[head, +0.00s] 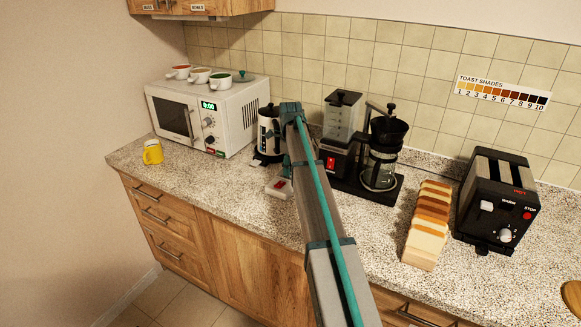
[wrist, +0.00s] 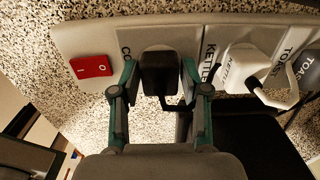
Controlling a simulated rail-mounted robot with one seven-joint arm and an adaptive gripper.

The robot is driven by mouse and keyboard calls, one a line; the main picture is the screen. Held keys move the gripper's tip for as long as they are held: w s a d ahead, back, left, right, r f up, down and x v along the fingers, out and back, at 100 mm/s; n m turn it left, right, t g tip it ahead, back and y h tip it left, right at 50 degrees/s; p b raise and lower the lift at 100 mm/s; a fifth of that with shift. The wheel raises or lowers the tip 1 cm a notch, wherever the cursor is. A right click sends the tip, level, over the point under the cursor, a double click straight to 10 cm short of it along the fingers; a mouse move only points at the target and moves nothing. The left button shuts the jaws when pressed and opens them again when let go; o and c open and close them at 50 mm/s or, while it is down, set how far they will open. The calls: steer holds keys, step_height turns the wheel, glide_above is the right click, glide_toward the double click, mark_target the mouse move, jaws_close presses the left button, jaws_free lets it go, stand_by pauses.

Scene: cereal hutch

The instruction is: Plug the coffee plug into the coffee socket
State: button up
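The power strip (wrist: 85,35) runs across the top of the wrist view, with labels starting CO, KETTLE and one partly cut off. The black coffee plug (wrist: 158,72) is over the socket beside the CO label and covers that socket. Whether it is fully seated cannot be seen. My gripper (wrist: 159,84) has a finger on each side of the plug, close against it, and looks shut on it. A black cord hangs from the plug.
A white plug (wrist: 243,68) sits in the KETTLE socket, close right of my gripper. The coffee maker (head: 382,150) and toaster (head: 498,200) stand to the right, with bread (head: 428,222) between them. The kettle (head: 268,130) and microwave (head: 208,112) are left.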

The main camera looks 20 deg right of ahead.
steer(key=shift+o, duration=1.2)
step_height(320, 180, up, 12)
